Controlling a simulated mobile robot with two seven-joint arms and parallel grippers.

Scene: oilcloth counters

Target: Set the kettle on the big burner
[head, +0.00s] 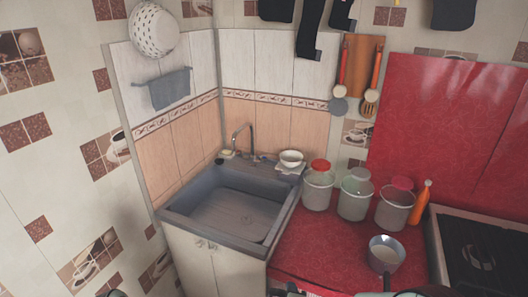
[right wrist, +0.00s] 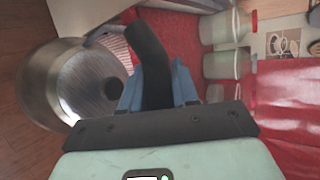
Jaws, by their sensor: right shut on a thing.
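The kettle (right wrist: 70,85), with a round shiny steel body, a black knob and a black handle (right wrist: 149,65), shows in the right wrist view. My right gripper (right wrist: 157,80) is shut on the handle, its blue fingers on either side. The wooden floor shows beside the kettle. I cannot make out the kettle in the head view. The stove (head: 436,252) is at the right edge of the head view, cut off by the frame. A burner (head: 478,257) shows on its dark top; I cannot tell its size against others. My left gripper is not in view.
A saucepan (head: 386,252) stands on the red counter (head: 320,240) left of the stove. Behind it are jars (head: 318,190) and an orange bottle (head: 421,203). A grey sink (head: 225,215) is further left. Utensils hang on the wall.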

